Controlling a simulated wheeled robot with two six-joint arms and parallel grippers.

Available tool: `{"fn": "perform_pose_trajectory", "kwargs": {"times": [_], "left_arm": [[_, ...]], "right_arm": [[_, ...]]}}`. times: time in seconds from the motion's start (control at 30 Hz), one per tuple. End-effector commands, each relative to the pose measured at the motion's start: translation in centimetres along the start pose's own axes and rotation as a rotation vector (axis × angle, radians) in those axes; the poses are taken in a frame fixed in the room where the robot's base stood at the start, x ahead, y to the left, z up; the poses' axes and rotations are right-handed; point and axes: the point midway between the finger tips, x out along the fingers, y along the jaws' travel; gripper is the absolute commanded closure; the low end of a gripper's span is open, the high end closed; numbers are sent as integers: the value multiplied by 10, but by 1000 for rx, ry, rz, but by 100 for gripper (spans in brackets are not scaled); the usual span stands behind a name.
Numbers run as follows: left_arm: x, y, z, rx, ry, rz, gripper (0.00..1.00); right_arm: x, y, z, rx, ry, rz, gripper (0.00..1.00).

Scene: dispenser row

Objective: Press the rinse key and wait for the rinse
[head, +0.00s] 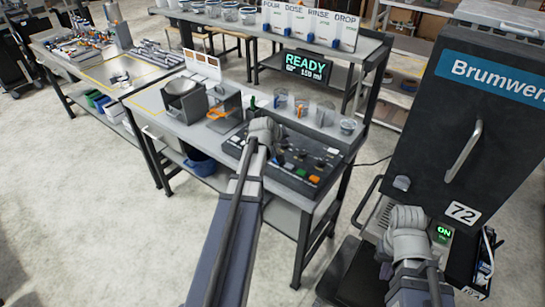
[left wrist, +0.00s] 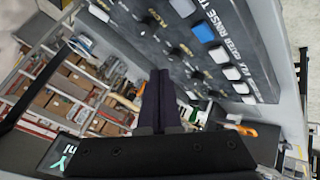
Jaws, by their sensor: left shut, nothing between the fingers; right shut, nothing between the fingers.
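The dark control panel (head: 297,165) stands on the bench with knobs and white, green and orange keys. In the left wrist view, the panel (left wrist: 235,45) shows at a steep angle, with a blue key (left wrist: 203,32) and white keys beside the printed word RINSE. I cannot tell which key that word belongs to. My left gripper (head: 264,130) is at the panel's far left part in the head view. Its shut, empty fingers (left wrist: 160,85) look apart from the keys. My right gripper (head: 405,218) is shut in front of the dark cabinet, its fingertips hard to see.
A lit display (head: 305,67) reads READY and 150 ml. Several clear cups (head: 325,112) stand behind the panel. A dark cabinet (head: 490,110) with a handle stands at the right, above a green ON light (head: 443,233).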

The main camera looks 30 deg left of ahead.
Motion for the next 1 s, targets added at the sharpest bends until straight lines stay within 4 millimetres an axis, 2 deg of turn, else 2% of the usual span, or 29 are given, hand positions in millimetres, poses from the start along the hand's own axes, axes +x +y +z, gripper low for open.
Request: {"fn": "perform_pose_trajectory", "kwargs": {"times": [0.1, 0.27, 0.73, 1.0], "left_arm": [[-1, -8, -15, -31, 27, 3, 100], [-2, -11, -21, -45, 40, 6, 100], [1, -13, -19, -45, 40, 6, 100], [18, -24, -7, -44, 40, 6, 100]], "right_arm": [[-1, 0, 0, 0, 0, 0, 100], [-1, 0, 0, 0, 0, 0, 100], [2, 0, 0, 0, 0, 0, 100], [26, -2, -2, 1, 0, 0, 100]]}}
